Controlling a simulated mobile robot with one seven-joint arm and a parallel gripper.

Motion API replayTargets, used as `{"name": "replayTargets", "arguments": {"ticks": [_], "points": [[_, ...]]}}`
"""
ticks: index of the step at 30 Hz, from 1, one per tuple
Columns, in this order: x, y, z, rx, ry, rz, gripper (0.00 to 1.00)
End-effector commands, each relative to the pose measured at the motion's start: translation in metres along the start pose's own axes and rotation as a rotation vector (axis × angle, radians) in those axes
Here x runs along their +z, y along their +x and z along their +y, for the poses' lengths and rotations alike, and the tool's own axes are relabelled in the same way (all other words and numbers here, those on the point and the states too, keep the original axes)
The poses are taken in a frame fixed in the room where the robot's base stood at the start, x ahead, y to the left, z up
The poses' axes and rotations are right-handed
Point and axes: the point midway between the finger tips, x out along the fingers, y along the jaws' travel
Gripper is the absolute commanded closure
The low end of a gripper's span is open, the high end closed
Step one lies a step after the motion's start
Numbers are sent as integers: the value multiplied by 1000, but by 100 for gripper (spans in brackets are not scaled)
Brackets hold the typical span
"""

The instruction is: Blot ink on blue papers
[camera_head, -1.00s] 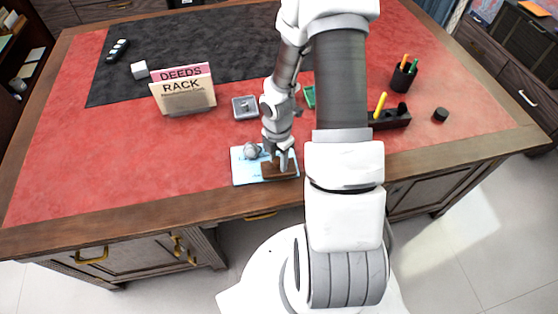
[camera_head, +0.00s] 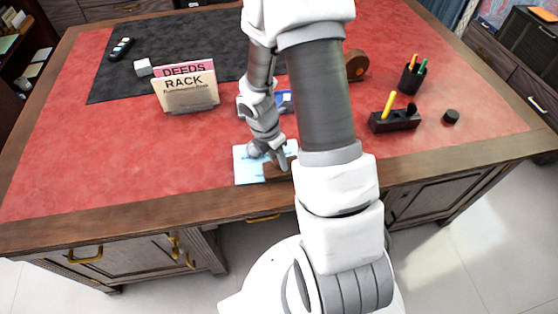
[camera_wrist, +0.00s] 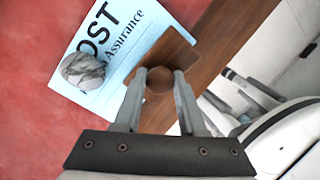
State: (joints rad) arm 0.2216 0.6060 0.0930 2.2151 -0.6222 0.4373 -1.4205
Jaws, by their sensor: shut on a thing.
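A light blue paper (camera_head: 246,172) lies at the desk's front edge. In the wrist view the paper (camera_wrist: 120,62) carries black print reading "OST" and "Assurance". A brown wooden blotter (camera_head: 277,171) with a round knob covers the paper's right end; in the wrist view the blotter (camera_wrist: 174,50) overlaps the paper's edge. My gripper (camera_wrist: 160,78) is shut on the blotter's knob, one finger on each side. In the head view my gripper (camera_head: 281,163) points down over the blotter. A grey marbled ball (camera_wrist: 83,71) rests on the paper, left of the blotter. Any ink under the blotter is hidden.
A deeds rack (camera_head: 188,91) stands behind left. A blue item (camera_head: 284,99) is partly hidden behind my arm. Right are a brown round object (camera_head: 357,65), a pen cup (camera_head: 411,79), a black pen tray (camera_head: 394,121) and a black cylinder (camera_head: 451,116). The left red leather is clear.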

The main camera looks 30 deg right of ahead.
Motion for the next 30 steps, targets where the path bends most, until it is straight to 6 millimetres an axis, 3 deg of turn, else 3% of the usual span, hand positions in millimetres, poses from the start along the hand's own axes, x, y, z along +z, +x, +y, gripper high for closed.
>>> {"name": "replayTargets", "arguments": {"ticks": [30], "points": [[9,0,-8,101,1,145,100]]}}
